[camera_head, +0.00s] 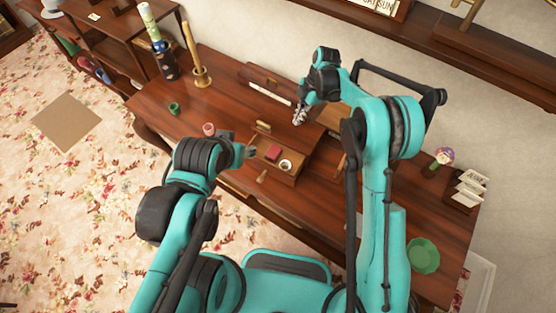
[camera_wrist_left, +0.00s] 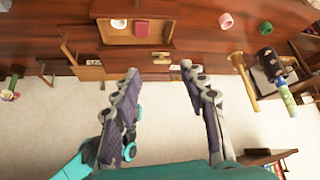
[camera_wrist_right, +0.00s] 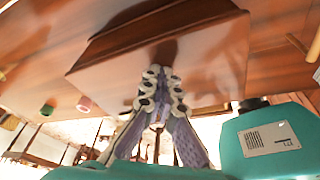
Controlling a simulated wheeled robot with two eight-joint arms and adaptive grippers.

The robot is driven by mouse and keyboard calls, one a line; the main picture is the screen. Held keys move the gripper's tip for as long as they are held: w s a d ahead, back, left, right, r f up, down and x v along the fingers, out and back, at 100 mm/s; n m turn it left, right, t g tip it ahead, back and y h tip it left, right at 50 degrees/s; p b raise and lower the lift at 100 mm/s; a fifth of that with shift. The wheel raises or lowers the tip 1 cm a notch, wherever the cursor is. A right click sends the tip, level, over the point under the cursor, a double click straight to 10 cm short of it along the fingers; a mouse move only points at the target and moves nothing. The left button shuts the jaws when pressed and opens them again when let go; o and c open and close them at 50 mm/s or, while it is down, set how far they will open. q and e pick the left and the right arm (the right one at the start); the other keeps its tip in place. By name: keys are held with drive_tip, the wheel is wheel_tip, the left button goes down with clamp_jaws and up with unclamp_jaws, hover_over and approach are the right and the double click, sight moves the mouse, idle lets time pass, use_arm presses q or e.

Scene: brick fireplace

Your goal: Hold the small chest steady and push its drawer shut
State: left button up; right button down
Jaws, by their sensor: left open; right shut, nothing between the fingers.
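The small wooden chest (camera_head: 312,136) stands on the brown table, partly hidden by my right arm. Its drawer (camera_head: 287,179) is pulled out towards me and holds a red block (camera_head: 273,152) and a white round dish (camera_head: 286,165). The drawer also shows at the top of the left wrist view (camera_wrist_left: 165,36). My left gripper (camera_head: 249,152) is open and empty, beside the drawer's left side. My right gripper (camera_head: 299,116) is shut and empty at the chest. In the right wrist view its fingertips (camera_wrist_right: 162,74) are against or very near a wooden face; I cannot tell contact.
A green dish (camera_head: 423,256) and a flower pot (camera_head: 443,157) are at the right. The table's left part has free room.

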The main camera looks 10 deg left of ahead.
use_arm(q)
drive_tip(key=shift+c, duration=0.2)
drive_tip(key=m+g+h, duration=0.2)
drive_tip(key=m+g, duration=0.2)
drive_tip(key=g, duration=0.4)
hover_over(262, 176)
drive_tip(key=w+a, duration=0.1)
drive_tip(key=a, duration=0.2)
wheel_tip(262, 176, down, 14)
drive_tip(key=f, duration=0.3)
drive_tip(key=d+f, duration=0.1)
drive_tip(key=f, duration=0.3)
drive_tip(key=d+f, duration=0.1)
drive_tip(key=f, duration=0.3)
drive_tip(key=shift+s+d, duration=0.15)
drive_tip(key=shift+s, duration=0.15)
drive_tip(key=shift+c, duration=0.4)
clamp_jaws()
